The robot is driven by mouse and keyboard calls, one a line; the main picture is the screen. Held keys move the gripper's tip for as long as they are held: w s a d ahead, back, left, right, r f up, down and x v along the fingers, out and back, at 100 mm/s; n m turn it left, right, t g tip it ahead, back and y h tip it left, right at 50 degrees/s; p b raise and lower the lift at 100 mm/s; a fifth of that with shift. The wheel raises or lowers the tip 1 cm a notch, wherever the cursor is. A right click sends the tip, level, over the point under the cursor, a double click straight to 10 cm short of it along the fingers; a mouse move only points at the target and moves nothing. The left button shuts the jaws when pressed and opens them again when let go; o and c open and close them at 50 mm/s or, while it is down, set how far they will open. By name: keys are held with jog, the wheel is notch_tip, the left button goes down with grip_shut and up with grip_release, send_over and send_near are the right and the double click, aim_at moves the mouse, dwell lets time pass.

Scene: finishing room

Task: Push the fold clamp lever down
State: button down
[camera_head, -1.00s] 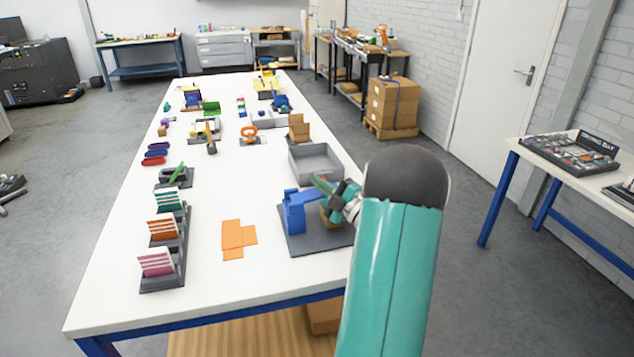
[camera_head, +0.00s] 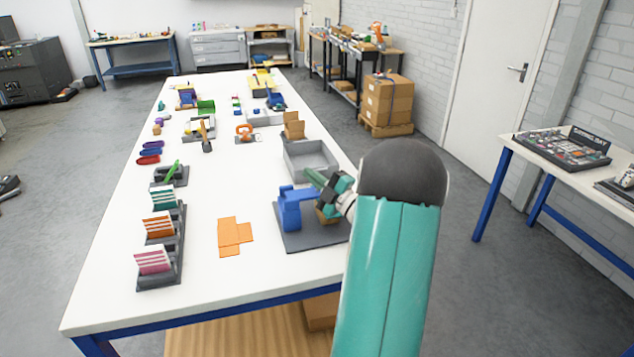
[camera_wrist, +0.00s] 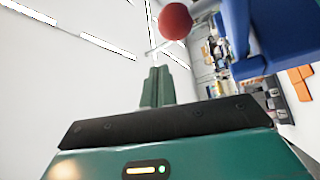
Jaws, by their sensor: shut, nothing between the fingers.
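The fold clamp is a blue frame (camera_head: 290,210) on a dark grey base plate (camera_head: 313,238) at the near right of the table. My gripper (camera_head: 309,175) is shut and empty, close above the clamp's top. In the wrist view its green fingers (camera_wrist: 157,78) are together. There, a red ball knob (camera_wrist: 175,20) on a metal rod, seemingly the lever, is just beyond the fingertips. A visible gap in the picture separates them; contact cannot be confirmed. The blue clamp body (camera_wrist: 268,30) is to the right. In the head view my gripper and arm hide the knob.
An orange flat blank (camera_head: 234,236) lies left of the clamp. A grey open tray (camera_head: 308,157) stands just behind the clamp. Racks of coloured cards (camera_head: 160,228) line the table's left side. Bare white tabletop (camera_head: 225,180) lies between.

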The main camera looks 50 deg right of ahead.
jog(key=s+a+f, duration=0.2)
jog(key=s+f, duration=0.2)
jog(key=s, duration=0.4)
jog(key=shift+s+a, duration=0.15)
jog(key=shift+a, duration=0.25)
jog(key=shift+f, duration=0.1)
